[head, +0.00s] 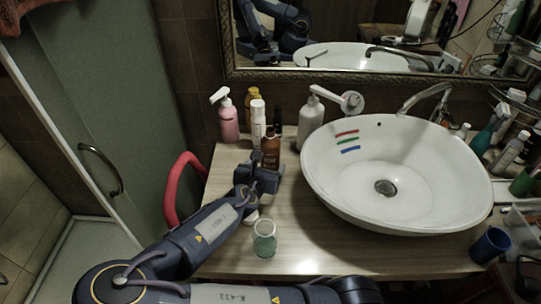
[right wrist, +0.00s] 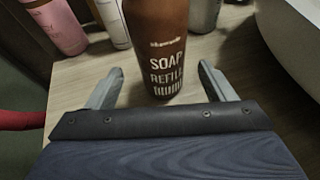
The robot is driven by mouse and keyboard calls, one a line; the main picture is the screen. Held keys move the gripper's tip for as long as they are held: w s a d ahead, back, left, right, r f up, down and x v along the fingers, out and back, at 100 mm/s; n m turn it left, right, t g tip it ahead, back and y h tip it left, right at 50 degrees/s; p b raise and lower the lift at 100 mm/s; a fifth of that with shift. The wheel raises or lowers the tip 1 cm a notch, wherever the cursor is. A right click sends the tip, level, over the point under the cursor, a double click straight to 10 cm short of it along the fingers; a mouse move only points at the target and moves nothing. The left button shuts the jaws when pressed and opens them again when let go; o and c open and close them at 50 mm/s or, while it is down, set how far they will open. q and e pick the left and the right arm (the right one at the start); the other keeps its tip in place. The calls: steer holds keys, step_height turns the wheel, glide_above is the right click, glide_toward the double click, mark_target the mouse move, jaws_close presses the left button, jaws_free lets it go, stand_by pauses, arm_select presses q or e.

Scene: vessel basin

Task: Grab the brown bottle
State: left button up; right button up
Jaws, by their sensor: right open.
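The brown bottle (head: 270,151) stands upright on the wooden counter, left of the basin, in front of a group of other bottles. In the right wrist view the brown bottle (right wrist: 158,45) shows white lettering reading "SOAP REFILL"; its top is cut off. My right gripper (head: 263,172) is open just in front of it. In the right wrist view the fingers of my right gripper (right wrist: 160,77) point at the bottle, one towards each side, with gaps visible on both sides. My left gripper is not in view.
A white basin (head: 345,185) stands to the right. A pink pump bottle (head: 228,120), a white bottle (head: 258,122) and a white pump bottle (head: 310,118) stand close around and behind. A glass cup (head: 264,238) stands near the front edge beside my arm.

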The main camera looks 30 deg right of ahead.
mark_target(268, 163)
steer(key=p+x, duration=0.1)
steer(key=x, duration=0.4)
steer(key=shift+w+d+f, duration=0.15)
steer(key=shift+d+f, duration=0.05)
steer(key=shift+f, duration=0.05)
steer(key=shift+c, duration=0.2)
steer(key=c, duration=1.3)
steer(key=shift+o, duration=0.2)
steer(key=shift+r, duration=0.2)
